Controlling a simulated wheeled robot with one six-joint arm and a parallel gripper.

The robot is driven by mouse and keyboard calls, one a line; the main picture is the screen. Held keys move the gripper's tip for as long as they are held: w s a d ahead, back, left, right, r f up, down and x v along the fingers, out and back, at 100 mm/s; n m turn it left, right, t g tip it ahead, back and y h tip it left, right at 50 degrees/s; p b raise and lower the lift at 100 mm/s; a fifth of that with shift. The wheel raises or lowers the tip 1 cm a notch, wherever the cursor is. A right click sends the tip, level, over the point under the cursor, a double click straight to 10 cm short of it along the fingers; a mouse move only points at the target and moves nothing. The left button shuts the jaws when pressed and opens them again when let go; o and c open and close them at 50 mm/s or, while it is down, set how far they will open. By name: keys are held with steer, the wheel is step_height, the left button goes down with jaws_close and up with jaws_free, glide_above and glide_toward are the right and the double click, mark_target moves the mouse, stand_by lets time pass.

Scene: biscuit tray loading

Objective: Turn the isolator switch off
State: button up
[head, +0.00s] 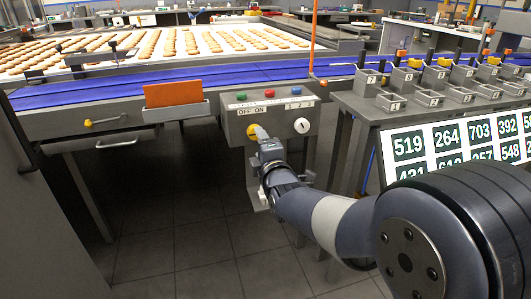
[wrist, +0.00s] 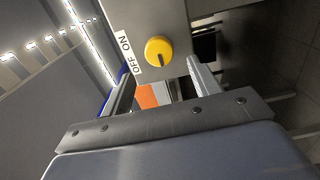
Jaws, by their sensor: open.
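The isolator switch is a round yellow knob (head: 251,131) on the front of a grey control box (head: 233,128), below an OFF ON label (head: 252,111). In the wrist view the knob (wrist: 158,50) shows whole, with a dark mark running from its middle towards the lower edge of the picture. The label (wrist: 124,52) stands to its left, OFF lower and ON higher. My gripper (head: 262,134) is right in front of the knob in the head view. In the wrist view my gripper (wrist: 158,72) is open and empty, its fingers apart on either side below the knob. Contact cannot be seen.
The box also carries red (head: 269,93), green (head: 241,97) and blue (head: 296,90) buttons and a white dial (head: 301,126). An orange panel (head: 173,93) stands to the left by the blue conveyor (head: 80,95). A number board (head: 460,150) and small bins (head: 390,102) are at the right.

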mark_target(254, 134)
steer(key=v, duration=0.4)
steer(key=shift+s+d, duration=0.1)
steer(key=shift+s, duration=0.25)
steer(key=b+x, duration=0.1)
steer(key=x, duration=1)
steer(key=shift+d, duration=0.1)
steer(key=shift+s, duration=0.15)
